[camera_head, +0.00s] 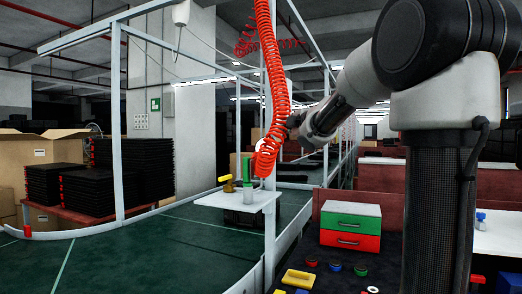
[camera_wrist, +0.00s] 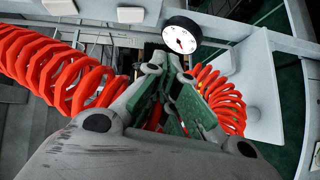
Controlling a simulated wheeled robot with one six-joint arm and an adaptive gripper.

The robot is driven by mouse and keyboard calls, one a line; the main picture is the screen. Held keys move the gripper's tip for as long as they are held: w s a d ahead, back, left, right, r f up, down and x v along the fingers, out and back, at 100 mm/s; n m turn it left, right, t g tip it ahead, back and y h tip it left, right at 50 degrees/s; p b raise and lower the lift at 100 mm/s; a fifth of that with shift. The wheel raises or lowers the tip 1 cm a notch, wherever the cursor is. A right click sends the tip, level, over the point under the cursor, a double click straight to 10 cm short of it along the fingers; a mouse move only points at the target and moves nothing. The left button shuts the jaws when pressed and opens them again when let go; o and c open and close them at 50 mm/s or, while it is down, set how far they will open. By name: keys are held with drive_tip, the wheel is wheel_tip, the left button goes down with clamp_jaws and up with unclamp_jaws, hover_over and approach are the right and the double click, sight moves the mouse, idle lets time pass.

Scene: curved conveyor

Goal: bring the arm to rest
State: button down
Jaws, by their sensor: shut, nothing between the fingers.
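My arm reaches from the upper right of the head view towards the middle. My gripper (camera_head: 293,122) is small and dark there, just right of a red coiled hose (camera_head: 270,80) in the picture. In the wrist view my gripper (camera_wrist: 168,72) shows its grey fingers with green pads. It is shut with nothing in it. The coiled hose (camera_wrist: 75,75) shows on both sides of the fingers and passes behind them. I cannot tell whether it touches them. A round white dial gauge (camera_wrist: 181,36) with a black rim shows just beyond the fingertips.
A metal frame post (camera_head: 269,160) stands close to the hose. A white shelf (camera_head: 238,200) carries a yellow and a green tool. A green-and-red drawer box (camera_head: 350,224) stands on the dark bench at right. Stacked black trays (camera_head: 57,184) stand far left. The green conveyor (camera_head: 150,255) looks bare.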

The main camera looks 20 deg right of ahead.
drive_tip(key=s+d+f+m+g+h, duration=0.25)
drive_tip(key=s+d+f+m, duration=0.2)
drive_tip(key=f, duration=0.35)
drive_tip(key=s+d+f+m+g+h, duration=0.2)
drive_tip(key=s+d+f+m+g, duration=0.15)
drive_tip(key=s+f+m, duration=0.35)
drive_tip(key=s+a+f+m+g+y, duration=0.1)
drive_tip(key=s+a+f, duration=0.3)
drive_tip(key=s, duration=0.5)
drive_tip(key=s+a+f+m+g+y, duration=0.2)
drive_tip(key=s+a+f+g, duration=0.1)
drive_tip(key=s, duration=0.6)
drive_tip(key=s+a+f+m+g+y, duration=0.1)
drive_tip(key=s+a+f, duration=0.4)
drive_tip(key=s, duration=0.5)
drive_tip(key=shift+a+f+m+g, duration=0.25)
drive_tip(key=shift+a+m+g, duration=0.35)
drive_tip(key=shift+a, duration=0.7)
drive_tip(key=shift+y, duration=0.25)
